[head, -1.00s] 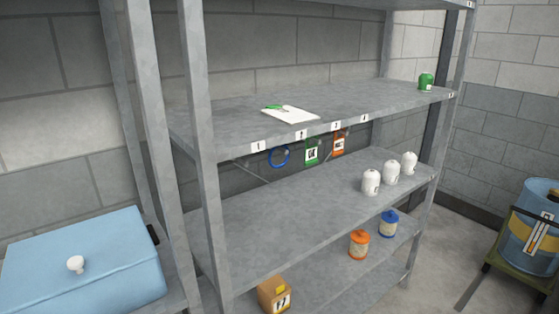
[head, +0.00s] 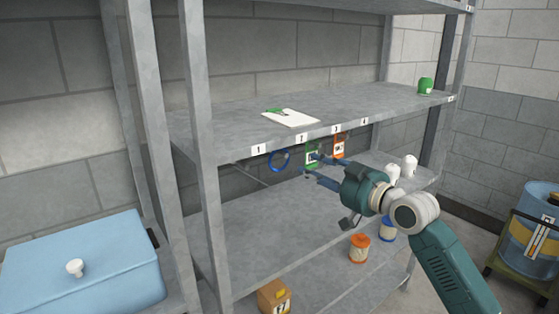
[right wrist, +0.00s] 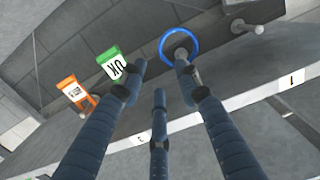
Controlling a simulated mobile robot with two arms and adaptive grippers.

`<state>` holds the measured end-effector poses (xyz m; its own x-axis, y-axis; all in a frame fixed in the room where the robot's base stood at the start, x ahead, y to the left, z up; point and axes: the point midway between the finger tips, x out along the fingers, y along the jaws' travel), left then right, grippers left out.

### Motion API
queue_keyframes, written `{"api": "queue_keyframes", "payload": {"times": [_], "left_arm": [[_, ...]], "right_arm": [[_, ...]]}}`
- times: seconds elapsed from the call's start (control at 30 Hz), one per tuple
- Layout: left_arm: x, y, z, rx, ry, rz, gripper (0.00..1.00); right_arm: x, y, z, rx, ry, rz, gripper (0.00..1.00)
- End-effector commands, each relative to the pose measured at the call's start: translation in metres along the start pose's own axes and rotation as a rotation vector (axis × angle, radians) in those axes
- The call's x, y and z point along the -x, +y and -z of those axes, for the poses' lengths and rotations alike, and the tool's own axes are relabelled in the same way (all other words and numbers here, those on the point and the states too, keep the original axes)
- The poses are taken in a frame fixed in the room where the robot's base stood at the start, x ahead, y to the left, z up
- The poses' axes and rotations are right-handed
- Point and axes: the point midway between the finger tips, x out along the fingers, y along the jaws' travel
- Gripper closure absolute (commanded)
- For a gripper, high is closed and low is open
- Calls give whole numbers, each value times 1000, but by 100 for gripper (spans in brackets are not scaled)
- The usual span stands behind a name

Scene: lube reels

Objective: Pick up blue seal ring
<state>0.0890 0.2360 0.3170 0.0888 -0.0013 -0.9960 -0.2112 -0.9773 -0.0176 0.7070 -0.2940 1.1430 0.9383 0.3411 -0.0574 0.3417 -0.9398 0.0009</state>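The blue seal ring (head: 279,158) hangs below the front edge of the upper shelf, under the labels 1 and 2. It also shows in the right wrist view (right wrist: 180,46), hanging around a peg. My right gripper (head: 315,168) is right of the ring in the head view, in front of the green tag (head: 312,153). In the right wrist view its fingers (right wrist: 160,85) are spread apart with nothing between them. One fingertip overlaps the ring's lower edge in the picture; I cannot tell whether they touch. My left gripper is not in view.
An orange tag (head: 339,146) hangs right of the green one. White bottles (head: 409,166) stand on the middle shelf (head: 250,225). An empty peg (right wrist: 248,27) lies beside the ring. A white card (head: 290,117) lies on the upper shelf.

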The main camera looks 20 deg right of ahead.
Motion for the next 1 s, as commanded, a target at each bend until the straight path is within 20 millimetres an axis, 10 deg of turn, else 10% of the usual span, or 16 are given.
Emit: {"api": "queue_keyframes", "payload": {"times": [1.0], "left_arm": [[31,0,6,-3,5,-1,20]], "right_arm": [[-106,3,9,-1,8,-1,67]]}}
